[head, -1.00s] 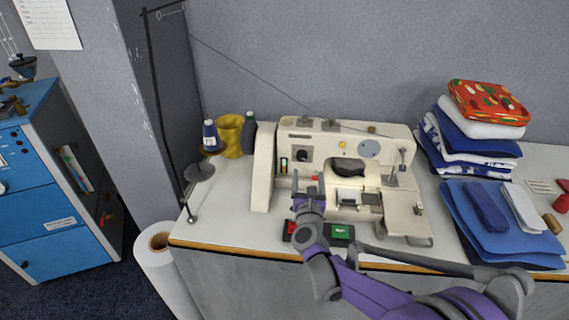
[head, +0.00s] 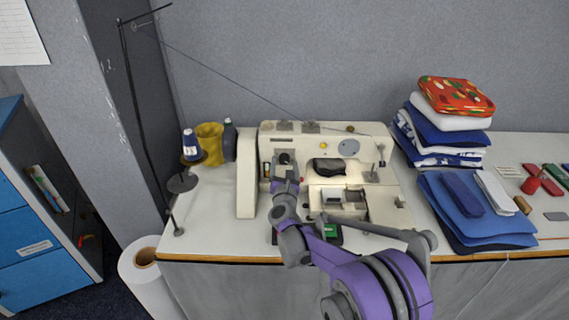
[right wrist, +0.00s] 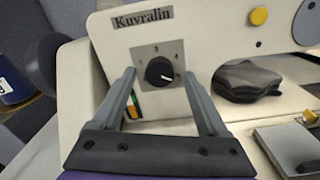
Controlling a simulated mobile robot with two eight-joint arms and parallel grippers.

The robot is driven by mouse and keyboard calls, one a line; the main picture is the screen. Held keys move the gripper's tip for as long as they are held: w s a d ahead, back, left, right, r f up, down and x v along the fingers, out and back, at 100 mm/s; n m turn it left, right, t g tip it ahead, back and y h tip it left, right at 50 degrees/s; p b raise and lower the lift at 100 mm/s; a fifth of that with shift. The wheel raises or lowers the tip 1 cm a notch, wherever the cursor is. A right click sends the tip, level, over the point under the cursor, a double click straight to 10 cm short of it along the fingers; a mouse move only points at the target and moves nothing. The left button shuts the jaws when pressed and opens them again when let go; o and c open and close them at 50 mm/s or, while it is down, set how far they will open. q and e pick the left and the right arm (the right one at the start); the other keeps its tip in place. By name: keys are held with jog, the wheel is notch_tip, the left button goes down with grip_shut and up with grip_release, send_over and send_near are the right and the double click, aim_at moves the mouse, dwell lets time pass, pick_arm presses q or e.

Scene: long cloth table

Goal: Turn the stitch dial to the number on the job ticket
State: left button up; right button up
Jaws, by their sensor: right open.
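The stitch dial (right wrist: 160,72) is a round black knob on a grey square plate on the front of the cream sewing machine (head: 328,165), under the name "Kuvralin". A white pointer mark on it points to the lower right; the small numbers around it are too blurred to read surely. My right gripper (right wrist: 158,76) is open, with one finger on each side of the dial in the picture; contact is not visible. In the head view my right gripper (head: 284,170) is in front of the dial and partly covers it. I cannot identify the job ticket. My left gripper is not in view.
Thread cones (head: 191,145) and a yellow pot (head: 209,142) stand left of the machine by a tall thread stand (head: 140,110). Folded cloth stacks (head: 445,135) lie to the right. A printed sheet (head: 20,35) hangs on the wall; its text is unreadable.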

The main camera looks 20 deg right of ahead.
jog(key=shift+w+d, duration=0.15)
jog(key=shift+w, duration=0.4)
grip_shut()
